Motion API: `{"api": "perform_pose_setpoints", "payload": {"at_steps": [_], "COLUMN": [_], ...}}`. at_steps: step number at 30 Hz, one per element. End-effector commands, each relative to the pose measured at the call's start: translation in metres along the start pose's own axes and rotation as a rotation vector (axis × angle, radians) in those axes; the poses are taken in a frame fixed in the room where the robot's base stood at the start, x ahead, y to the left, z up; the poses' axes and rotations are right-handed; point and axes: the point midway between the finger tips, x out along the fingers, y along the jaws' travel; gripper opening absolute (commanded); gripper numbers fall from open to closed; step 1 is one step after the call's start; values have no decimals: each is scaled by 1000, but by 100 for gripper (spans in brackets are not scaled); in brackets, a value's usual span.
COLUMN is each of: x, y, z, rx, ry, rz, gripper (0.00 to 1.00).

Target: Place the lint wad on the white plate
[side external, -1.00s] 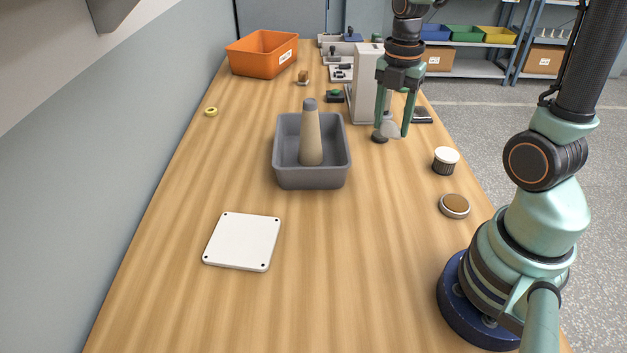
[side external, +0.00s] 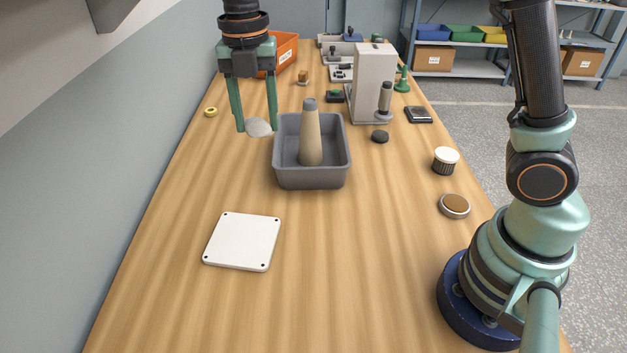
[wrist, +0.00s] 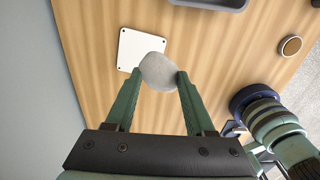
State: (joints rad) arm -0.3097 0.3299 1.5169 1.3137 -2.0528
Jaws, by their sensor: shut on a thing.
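The lint wad (side external: 258,128) is a pale grey rounded lump between the fingertips of my gripper (side external: 256,126). My gripper is shut on it and holds it up, left of the grey tray in the side view. In the wrist view the wad (wrist: 158,71) sits between the two green fingers (wrist: 158,76). The white plate (side external: 242,242) is a flat square with dark corner dots, lying on the table at the front left, apart from the wad. In the wrist view the wad overlaps the right side of the plate (wrist: 132,47).
A grey tray (side external: 312,180) with an upright tan cone (side external: 311,140) stands mid-table. An orange bin (side external: 288,55) is behind my gripper. A white-capped jar (side external: 446,160) and a round brown-topped tin (side external: 455,205) are at the right. The table around the plate is clear.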

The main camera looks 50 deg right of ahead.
Motion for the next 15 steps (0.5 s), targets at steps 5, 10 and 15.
{"api": "perform_pose_setpoints", "payload": {"at_steps": [5, 10, 15], "x": [2, 7, 39], "y": [38, 50, 50], "z": [-39, -53, -54], "rx": [-105, -140, -142], "ry": [0, 0, 2], "rz": [-5, -7, -12], "gripper": [3, 3, 3]}}
